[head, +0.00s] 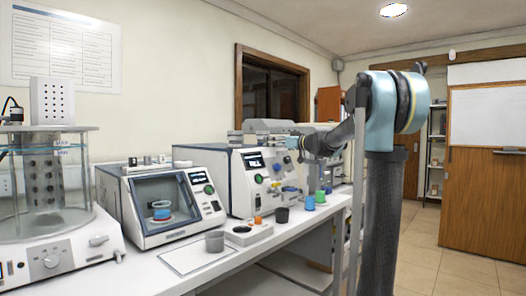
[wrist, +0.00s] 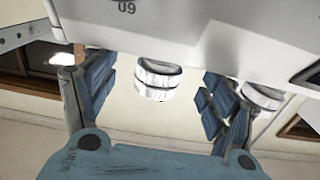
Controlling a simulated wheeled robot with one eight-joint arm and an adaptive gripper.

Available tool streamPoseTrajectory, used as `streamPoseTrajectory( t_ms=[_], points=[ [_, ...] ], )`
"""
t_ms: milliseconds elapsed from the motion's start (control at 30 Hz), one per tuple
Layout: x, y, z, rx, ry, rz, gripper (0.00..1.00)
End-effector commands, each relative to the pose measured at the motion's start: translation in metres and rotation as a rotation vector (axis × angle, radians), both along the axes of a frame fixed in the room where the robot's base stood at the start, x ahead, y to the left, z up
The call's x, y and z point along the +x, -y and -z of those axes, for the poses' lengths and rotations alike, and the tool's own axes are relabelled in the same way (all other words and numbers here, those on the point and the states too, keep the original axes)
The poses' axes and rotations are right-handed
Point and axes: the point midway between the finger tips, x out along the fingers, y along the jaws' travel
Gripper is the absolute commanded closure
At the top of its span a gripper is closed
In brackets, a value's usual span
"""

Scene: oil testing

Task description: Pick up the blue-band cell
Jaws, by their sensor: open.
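No piece is clearly marked as the blue-band cell. In the head view, a blue dish-like piece (head: 161,210) with a reddish ring below it sits inside the windowed left instrument, and a small blue cup (head: 310,203) stands on the bench. I cannot tell whether either is the cell. My gripper (head: 292,143) is level at the top of the middle instrument, well above the bench. In the wrist view, the fingers of my gripper (wrist: 152,95) are spread open. A white ribbed cylinder (wrist: 157,80) shows between them, apparently not held; no blue band is visible on it.
The middle instrument (head: 240,185) and windowed instrument (head: 140,190) line the wall. A green cup (head: 320,197), dark cup (head: 282,215) and grey cup (head: 215,241) stand on the bench (head: 262,240). A glass bath (head: 15,190) is at left. A second white cylinder (wrist: 262,96) shows behind the right finger.

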Motion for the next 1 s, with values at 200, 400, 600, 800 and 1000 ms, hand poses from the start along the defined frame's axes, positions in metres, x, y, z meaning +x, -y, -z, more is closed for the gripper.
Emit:
streamPoseTrajectory(
  t_ms=[200,400,600,800,1000],
  points=[
    [0.012,-0.019,-0.002,0.000,0.000,-0.003,0.22],
    [0.027,-0.039,-0.003,0.000,0.000,-0.002,0.22],
    [0.029,-0.041,-0.003,0.000,0.000,-0.001,0.22],
    [0.029,-0.041,-0.003,0.000,0.000,-0.001,0.54],
    [0.029,-0.041,-0.003,0.001,-0.001,-0.001,0.78]
  ],
)
